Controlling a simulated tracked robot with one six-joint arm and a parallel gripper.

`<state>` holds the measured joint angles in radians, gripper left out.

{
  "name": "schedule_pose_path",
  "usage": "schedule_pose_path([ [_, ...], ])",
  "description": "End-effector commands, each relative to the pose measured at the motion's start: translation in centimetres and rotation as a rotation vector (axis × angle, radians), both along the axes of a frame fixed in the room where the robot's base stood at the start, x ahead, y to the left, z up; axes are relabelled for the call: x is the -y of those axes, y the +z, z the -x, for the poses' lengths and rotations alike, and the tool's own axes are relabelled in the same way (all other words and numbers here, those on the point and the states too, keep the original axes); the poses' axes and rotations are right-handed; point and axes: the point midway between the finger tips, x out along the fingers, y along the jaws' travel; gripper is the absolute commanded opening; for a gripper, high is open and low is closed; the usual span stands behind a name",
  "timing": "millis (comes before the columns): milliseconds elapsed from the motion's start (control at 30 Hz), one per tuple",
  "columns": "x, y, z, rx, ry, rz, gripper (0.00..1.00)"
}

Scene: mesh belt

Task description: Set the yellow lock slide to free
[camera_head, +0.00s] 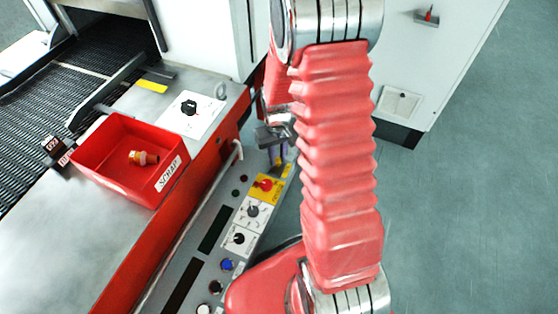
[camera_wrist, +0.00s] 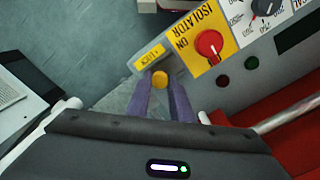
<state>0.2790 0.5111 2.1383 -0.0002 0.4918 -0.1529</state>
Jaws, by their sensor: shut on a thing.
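The yellow knob (camera_wrist: 160,77) of the lock slide sits at the end of the grey control panel, beside a small yellow label (camera_wrist: 149,58) whose lettering is too small to read surely. My gripper (camera_wrist: 160,84) has its two purple fingers on either side of the knob and is shut on it. In the head view my gripper (camera_head: 281,153) is at the far end of the panel, partly hidden by my red-sleeved arm. The slide's track is hidden, so I cannot tell its position.
A red isolator knob (camera_wrist: 209,44) on a yellow plate stands close by the slide. Black selector knobs (camera_head: 252,211) and push buttons (camera_head: 227,265) line the panel. A red scrap bin (camera_head: 110,171) stands left near the mesh belt (camera_head: 60,90). A white cabinet (camera_head: 437,60) is behind.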

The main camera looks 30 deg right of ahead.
Motion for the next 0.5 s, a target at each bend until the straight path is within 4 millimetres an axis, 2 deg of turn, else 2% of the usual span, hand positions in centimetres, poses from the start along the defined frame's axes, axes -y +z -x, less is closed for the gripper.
schedule_pose_path([
  [400,0.09,0.13,-0.79,0.01,0.015,0.004,0.0],
  [433,0.1,0.13,-0.81,0.011,0.015,0.004,0.21],
  [500,0.09,0.13,-0.79,0.01,0.015,0.004,0.26],
])
